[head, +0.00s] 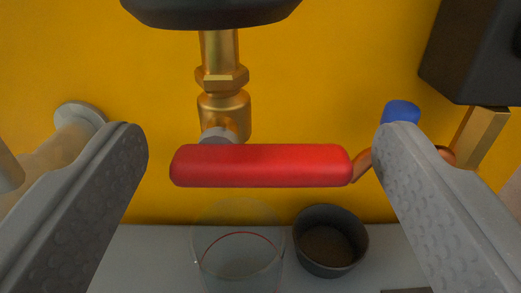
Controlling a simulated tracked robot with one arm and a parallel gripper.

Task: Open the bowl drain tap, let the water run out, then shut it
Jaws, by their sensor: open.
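The drain tap has a red lever handle (260,166) lying horizontal, across the line of its pipe. Its brass body (224,115) hangs below a hex fitting, under a dark part at the top. My gripper (260,155) is open, with one grey finger on each side of the red handle and a gap at both ends. A clear bowl (238,250) with a thin red line around it stands below the tap. The tap's outlet is hidden behind the handle, and I see no water running.
A dark round cup (330,241) stands right of the clear bowl on the grey surface (150,255). A yellow wall (310,90) is behind. A blue-capped part (400,112) with copper pipe is at right, partly behind my finger. A pale round fitting (80,122) is at left.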

